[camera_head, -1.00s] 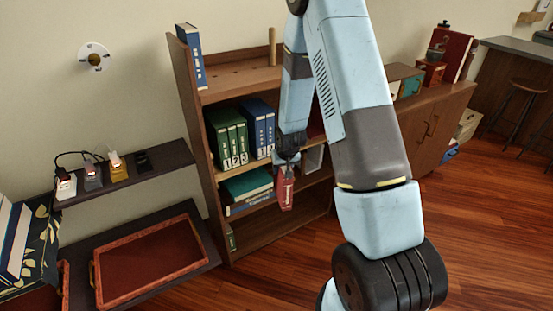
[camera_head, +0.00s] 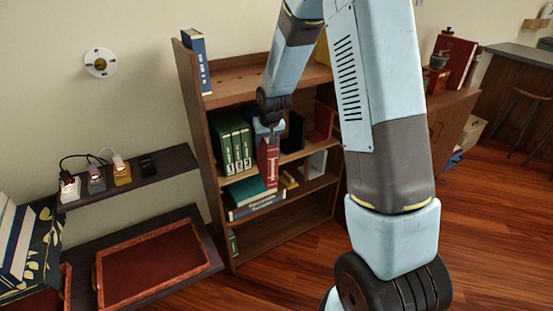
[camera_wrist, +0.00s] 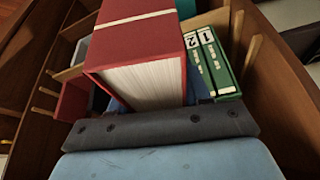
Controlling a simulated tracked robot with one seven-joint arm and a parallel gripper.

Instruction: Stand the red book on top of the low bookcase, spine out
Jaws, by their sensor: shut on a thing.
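A red book (camera_head: 267,165) hangs below my gripper (camera_head: 268,132), which is shut on it. It is roughly upright in front of the bookcase's middle shelves, just right of the green binders. Its red cover and white page edges (camera_wrist: 150,85) fill the upper middle of the wrist view. The bookcase (camera_head: 194,120) is brown wood with open shelves. A blue book (camera_head: 196,62) stands on its uppermost board at the left end. My arm hides part of that board's right side. I cannot tell whether the red book touches a shelf.
Green binders (camera_head: 232,145) stand on the middle shelf, with flat books (camera_head: 250,190) below. Another red item (camera_head: 321,121) stands further right. A dark wall shelf (camera_head: 133,178) with chargers and a red tray (camera_head: 152,263) are at the left. A wooden cabinet (camera_head: 455,120) is at the right.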

